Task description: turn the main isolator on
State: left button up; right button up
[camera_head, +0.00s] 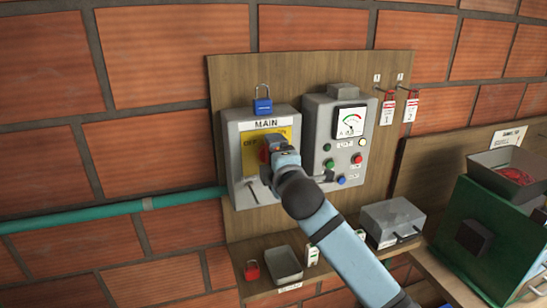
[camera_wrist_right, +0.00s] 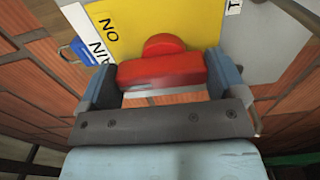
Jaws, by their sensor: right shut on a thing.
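The main isolator (camera_head: 234,165) is a grey box with a MAIN label and a yellow plate on the left of the wooden board. OFF shows at the plate's left; my gripper hides much of the rest. Its red rotary handle (camera_head: 264,152) also shows in the right wrist view (camera_wrist_right: 160,70), with ON lettering (camera_wrist_right: 108,30) on the yellow plate beside it. My right gripper (camera_head: 278,155) is shut on the handle, a finger at each end of the red bar. I cannot tell clearly which mark the handle points to. My left gripper is not in view.
A blue padlock (camera_head: 262,106) hangs at the isolator's top edge. A grey control box (camera_head: 318,112) with a meter and buttons is close on the right. Red tags (camera_head: 388,110) hang further right. A shelf below holds a red padlock (camera_head: 251,270) and a tray (camera_head: 284,264).

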dwell(0.4)
jog(key=o, duration=0.6)
jog(key=shift+o, duration=0.2)
jog(key=shift+s, duration=0.1)
jog(key=b+v, duration=0.3)
jog(key=v, duration=1)
jog(key=shift+s, duration=0.3)
jog(key=shift+d, duration=0.1)
